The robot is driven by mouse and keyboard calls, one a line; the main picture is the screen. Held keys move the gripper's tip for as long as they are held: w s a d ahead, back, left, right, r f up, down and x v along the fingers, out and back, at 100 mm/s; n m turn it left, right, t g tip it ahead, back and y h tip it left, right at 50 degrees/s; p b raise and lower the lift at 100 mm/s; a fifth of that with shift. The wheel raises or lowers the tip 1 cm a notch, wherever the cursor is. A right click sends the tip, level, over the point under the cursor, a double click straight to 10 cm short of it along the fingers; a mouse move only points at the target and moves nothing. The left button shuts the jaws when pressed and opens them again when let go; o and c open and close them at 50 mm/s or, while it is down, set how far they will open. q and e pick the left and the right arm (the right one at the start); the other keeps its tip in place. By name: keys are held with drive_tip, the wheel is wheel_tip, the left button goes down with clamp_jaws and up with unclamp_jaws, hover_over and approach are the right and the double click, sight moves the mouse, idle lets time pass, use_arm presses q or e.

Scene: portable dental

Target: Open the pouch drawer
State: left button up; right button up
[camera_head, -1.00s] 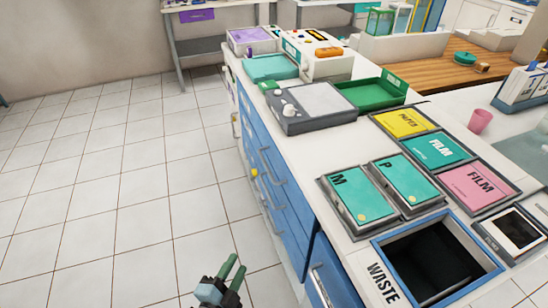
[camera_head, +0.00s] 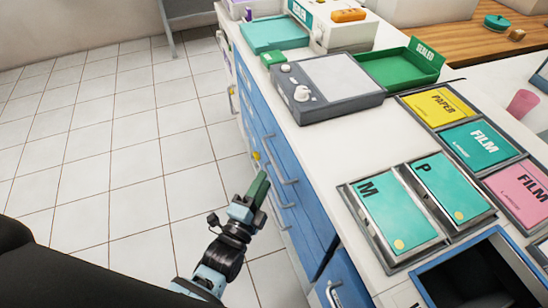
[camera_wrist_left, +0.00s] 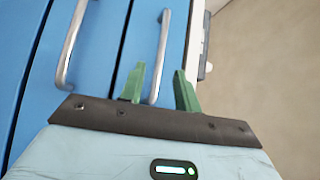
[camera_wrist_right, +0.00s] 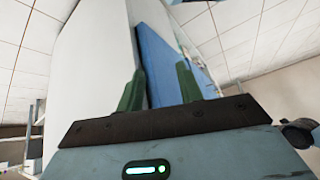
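The blue drawer fronts (camera_head: 270,148) of the white-topped cabinet face the floor on the left, with grey bar handles (camera_head: 280,168). No label shows which one is the pouch drawer, and no drawer is visibly pulled out. My left gripper (camera_head: 260,188) is close to the drawer fronts in the head view. In the left wrist view, its green fingers (camera_wrist_left: 159,88) are apart, and one drawer handle (camera_wrist_left: 161,50) shows between them; contact cannot be told. My right gripper (camera_wrist_right: 158,85) has its fingers apart, with nothing visible held, facing a white panel and a blue surface (camera_wrist_right: 165,60).
The tiled floor (camera_head: 110,130) left of the cabinet is clear.

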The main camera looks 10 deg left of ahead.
sight(273, 160)
use_arm(q)
drive_tip(key=shift+x, duration=3.85)
drive_tip(key=shift+a, duration=0.1)
clamp_jaws()
